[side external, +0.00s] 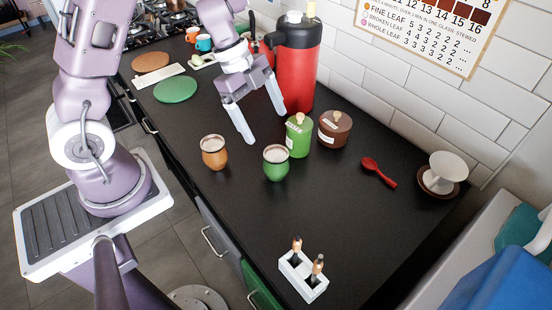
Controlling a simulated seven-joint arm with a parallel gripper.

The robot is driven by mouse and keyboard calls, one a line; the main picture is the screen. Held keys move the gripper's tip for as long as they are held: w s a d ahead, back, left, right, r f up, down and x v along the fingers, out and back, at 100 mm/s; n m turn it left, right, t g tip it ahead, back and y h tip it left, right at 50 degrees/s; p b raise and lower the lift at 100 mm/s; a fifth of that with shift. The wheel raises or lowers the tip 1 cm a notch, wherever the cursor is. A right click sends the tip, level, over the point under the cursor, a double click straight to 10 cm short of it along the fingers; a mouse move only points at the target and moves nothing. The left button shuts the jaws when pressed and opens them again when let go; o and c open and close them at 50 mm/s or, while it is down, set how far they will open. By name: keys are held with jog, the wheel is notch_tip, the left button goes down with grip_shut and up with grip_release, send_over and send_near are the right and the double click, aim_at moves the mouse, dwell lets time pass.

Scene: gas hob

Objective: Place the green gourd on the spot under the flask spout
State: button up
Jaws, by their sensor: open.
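The green gourd (276,164), a small rounded cup with a pale rim, stands upright on the black counter near the middle. The flask (298,75) is tall and red with a black top, and stands further back against the tiled wall side. Its spout (271,40) appears to point left, partly behind my arm. My gripper (265,127) is open and empty, pointing down, with its fingers above and behind the green gourd and in front of the flask. No gourd is between the fingers. The counter spot under the spout is largely hidden by my gripper.
An orange-brown gourd (214,152) stands left of the green one. A green canister (299,138) and a brown canister (335,129) stand close on the right. A red spoon (378,172), white dripper (446,170) and white holder (303,279) lie further off.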

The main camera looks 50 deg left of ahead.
aim_at(276, 164)
notch_tip(276, 164, down, 8)
jog(key=shift+f, duration=0.1)
jog(key=x, duration=0.7)
jog(key=shift+d, duration=0.2)
jog(key=c, duration=1.7)
